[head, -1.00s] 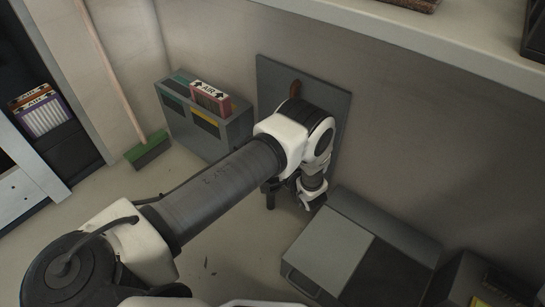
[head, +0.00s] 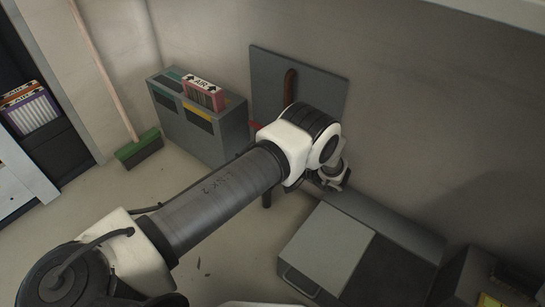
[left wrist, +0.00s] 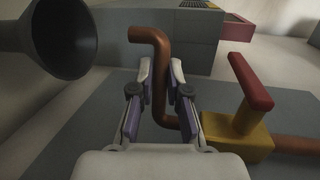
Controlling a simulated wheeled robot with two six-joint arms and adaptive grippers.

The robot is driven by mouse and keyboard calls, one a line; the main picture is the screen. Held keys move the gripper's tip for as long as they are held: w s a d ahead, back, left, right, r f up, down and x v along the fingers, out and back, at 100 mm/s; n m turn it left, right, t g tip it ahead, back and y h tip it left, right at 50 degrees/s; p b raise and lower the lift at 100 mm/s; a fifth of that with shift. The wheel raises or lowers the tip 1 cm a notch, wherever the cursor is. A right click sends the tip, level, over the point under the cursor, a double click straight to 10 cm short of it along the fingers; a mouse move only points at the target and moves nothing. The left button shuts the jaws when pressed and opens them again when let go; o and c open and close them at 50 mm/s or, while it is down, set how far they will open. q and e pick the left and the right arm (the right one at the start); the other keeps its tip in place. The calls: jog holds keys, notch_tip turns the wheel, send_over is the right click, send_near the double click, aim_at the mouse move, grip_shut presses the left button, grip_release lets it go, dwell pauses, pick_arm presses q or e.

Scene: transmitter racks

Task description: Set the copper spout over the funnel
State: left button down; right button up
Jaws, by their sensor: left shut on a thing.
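The copper spout (left wrist: 163,62) is a bent brown pipe between the two fingers of my left gripper (left wrist: 160,82) in the left wrist view, and the gripper is shut on it. Its lower end runs to a yellow valve body (left wrist: 238,137) with a red handle (left wrist: 250,82). A dark funnel (left wrist: 67,38) opens at the upper left of that view, apart from the spout's bent tip. My right gripper is out of view.
A grey slotted bin (head: 232,128) with a pink AIR filter box (head: 203,94) stands left of the panel. A grey case (head: 330,250) stands on the floor at lower right. A green broom (head: 138,148) leans at the left wall.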

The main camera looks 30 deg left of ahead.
pick_arm(q)
jog(key=c, duration=1.1)
grip_release()
jog(key=shift+c, duration=0.2)
jog(key=d+r, duration=0.2)
jog(key=d, duration=0.9)
jog(key=shift+d, duration=0.4)
